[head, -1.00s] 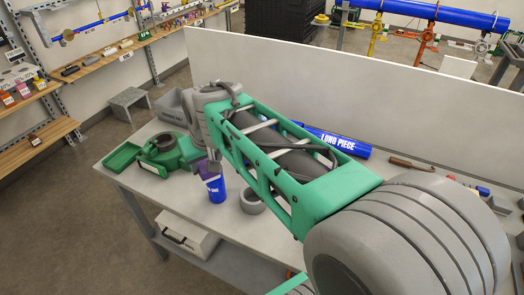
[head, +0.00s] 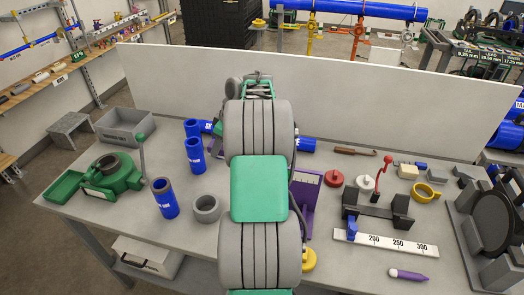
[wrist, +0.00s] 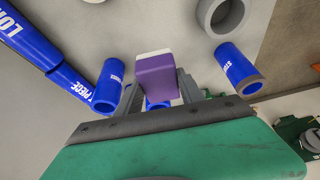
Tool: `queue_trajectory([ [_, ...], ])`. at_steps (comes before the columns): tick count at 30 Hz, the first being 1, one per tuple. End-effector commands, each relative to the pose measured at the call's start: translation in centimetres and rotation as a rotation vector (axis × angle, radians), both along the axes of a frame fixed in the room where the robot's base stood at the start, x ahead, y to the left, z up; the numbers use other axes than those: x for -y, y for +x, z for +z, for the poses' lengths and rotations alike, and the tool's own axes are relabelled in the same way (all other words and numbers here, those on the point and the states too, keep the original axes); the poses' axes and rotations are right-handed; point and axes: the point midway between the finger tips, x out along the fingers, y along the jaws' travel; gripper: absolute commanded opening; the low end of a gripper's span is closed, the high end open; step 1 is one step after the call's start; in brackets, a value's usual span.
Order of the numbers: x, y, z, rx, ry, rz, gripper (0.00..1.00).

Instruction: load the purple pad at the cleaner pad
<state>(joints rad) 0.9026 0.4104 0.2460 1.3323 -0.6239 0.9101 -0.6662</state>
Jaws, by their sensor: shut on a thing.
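The purple pad (wrist: 157,78) is a purple block with a white end. In the wrist view it sits between the two grey fingers of my gripper (wrist: 158,88), which is shut on it. It is held above the bench among the blue pipe pieces. A purple stand with a small label plate (head: 305,190) is on the bench just right of my arm. I cannot tell for certain which thing is the cleaner pad.
Blue pipe pieces (head: 165,199) and a grey ring (head: 207,208) stand left of my arm. A green machine (head: 112,175) is at the left. A white panel (head: 330,90) closes the back.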

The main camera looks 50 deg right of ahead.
Motion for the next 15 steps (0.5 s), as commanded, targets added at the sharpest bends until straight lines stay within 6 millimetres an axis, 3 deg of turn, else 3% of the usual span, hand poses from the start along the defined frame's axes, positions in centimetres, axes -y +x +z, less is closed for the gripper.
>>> queue_trajectory([
  [1,3.0,-1.7,-1.4,-0.004,0.005,0.008,0.13],
  [3,6.3,-4.0,-2.9,-0.002,0.003,0.037,0.13],
  [6,9.5,-6.8,-4.5,-0.001,0.001,0.070,0.13],
  [10,11.5,-8.9,-5.7,0.000,-0.001,0.096,0.13],
  [15,11.8,-9.3,-6.5,0.000,-0.001,0.102,0.13],
])
